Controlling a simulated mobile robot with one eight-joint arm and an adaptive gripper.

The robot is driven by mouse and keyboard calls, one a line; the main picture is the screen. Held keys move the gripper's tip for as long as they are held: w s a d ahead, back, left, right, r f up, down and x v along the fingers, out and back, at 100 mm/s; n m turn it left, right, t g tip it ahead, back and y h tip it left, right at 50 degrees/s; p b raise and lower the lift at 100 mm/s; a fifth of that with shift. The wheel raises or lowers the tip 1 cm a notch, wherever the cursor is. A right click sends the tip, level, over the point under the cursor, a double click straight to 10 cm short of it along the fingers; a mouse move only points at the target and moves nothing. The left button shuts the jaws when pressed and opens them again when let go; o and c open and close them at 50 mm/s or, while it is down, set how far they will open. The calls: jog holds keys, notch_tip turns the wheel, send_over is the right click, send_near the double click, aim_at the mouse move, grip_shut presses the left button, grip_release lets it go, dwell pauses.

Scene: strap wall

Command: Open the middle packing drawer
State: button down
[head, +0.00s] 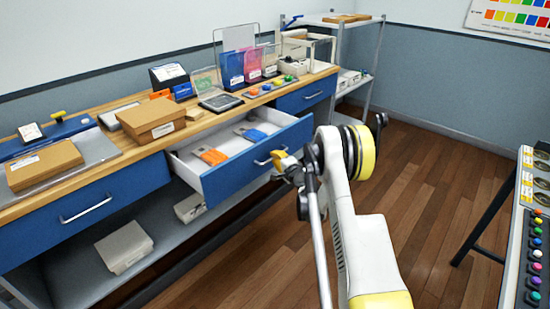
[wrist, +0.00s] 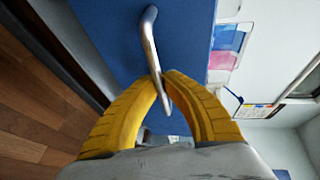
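The middle packing drawer (head: 232,180) has a blue front and white inside. It stands pulled out from the bench, with its contents showing. Its silver bar handle (head: 263,162) also shows in the wrist view (wrist: 150,38) against the blue front. My gripper (head: 284,160) is at the right part of this handle. In the wrist view its two yellow fingers (wrist: 163,78) close in on the bar from both sides, their tips meeting at it. In the head view my arm partly hides the fingers.
The left drawer (head: 85,211) and right drawer (head: 305,96) are shut. Boxes and card holders crowd the wooden bench top (head: 90,171). A lower shelf (head: 165,240) holds boxes. A button console (head: 530,230) stands at right. The wood floor (head: 430,180) between is clear.

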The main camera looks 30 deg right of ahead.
dwell(0.3)
jog(key=c, duration=1.5)
grip_release()
jog(key=s+r, duration=0.2)
jog(key=s, duration=0.9)
jog(key=shift+s+a+r, duration=0.15)
jog(key=shift+s+a, duration=0.1)
jog(key=shift+s, duration=0.15)
